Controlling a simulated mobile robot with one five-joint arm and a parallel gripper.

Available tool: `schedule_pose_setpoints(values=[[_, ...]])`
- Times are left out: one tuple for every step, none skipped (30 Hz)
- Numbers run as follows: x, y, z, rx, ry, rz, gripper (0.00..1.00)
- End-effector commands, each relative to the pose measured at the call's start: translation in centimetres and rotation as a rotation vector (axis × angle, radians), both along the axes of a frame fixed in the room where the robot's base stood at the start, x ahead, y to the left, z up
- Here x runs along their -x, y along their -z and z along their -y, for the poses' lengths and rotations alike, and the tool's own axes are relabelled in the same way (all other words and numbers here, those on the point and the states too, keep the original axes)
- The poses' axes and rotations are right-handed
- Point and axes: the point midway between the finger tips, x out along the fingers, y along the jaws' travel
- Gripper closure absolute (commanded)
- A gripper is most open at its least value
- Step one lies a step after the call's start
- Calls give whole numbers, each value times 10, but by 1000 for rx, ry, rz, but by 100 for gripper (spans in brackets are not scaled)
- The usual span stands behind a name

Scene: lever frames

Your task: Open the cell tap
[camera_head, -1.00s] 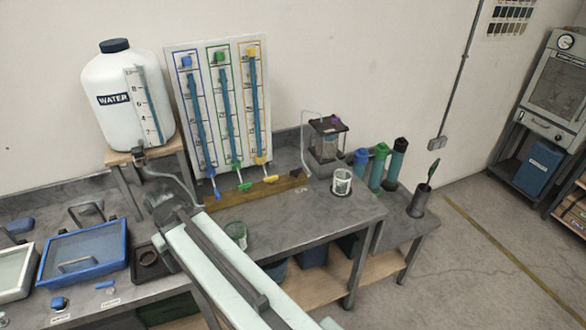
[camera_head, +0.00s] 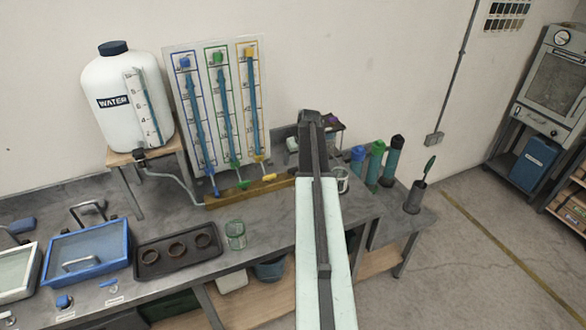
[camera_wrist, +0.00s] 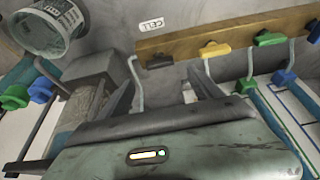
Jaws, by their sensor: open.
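In the wrist view, a white CELL label (camera_wrist: 152,25) lies beside the wooden tap board (camera_wrist: 215,35). A small dark tap lever (camera_wrist: 160,62) sits at the board's end nearest the label, with a pale tube bending down beside it. My gripper (camera_wrist: 155,78) is open, its dark fingers spread to either side of this lever, apart from it as far as I can tell. In the head view, my arm's end (camera_head: 312,120) is in front of the cell (camera_head: 333,124), which is mostly hidden. The cell tap is hidden there too.

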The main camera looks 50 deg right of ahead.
Motion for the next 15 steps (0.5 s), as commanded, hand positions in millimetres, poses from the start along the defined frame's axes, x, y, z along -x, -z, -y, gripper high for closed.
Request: schedule_pose_setpoints(values=[[-3,12,1,0,0,0,25],[-4,16,2,0,0,0,25],[-7,23,3,0,0,-1,25],[-9,28,3,0,0,-1,25],[-11,34,4,0,0,-1,25],[-13,41,5,0,0,-1,25],[-15,46,6,0,0,-1,25],[-17,51,7,0,0,-1,25],[-20,57,8,0,0,-1,25],[-21,61,8,0,0,-1,25],[-22,64,9,0,0,-1,25],[-24,66,9,0,0,-1,25],[-25,67,9,0,0,-1,25],[-25,68,9,0,0,-1,25],[-26,67,9,0,0,-1,25]])
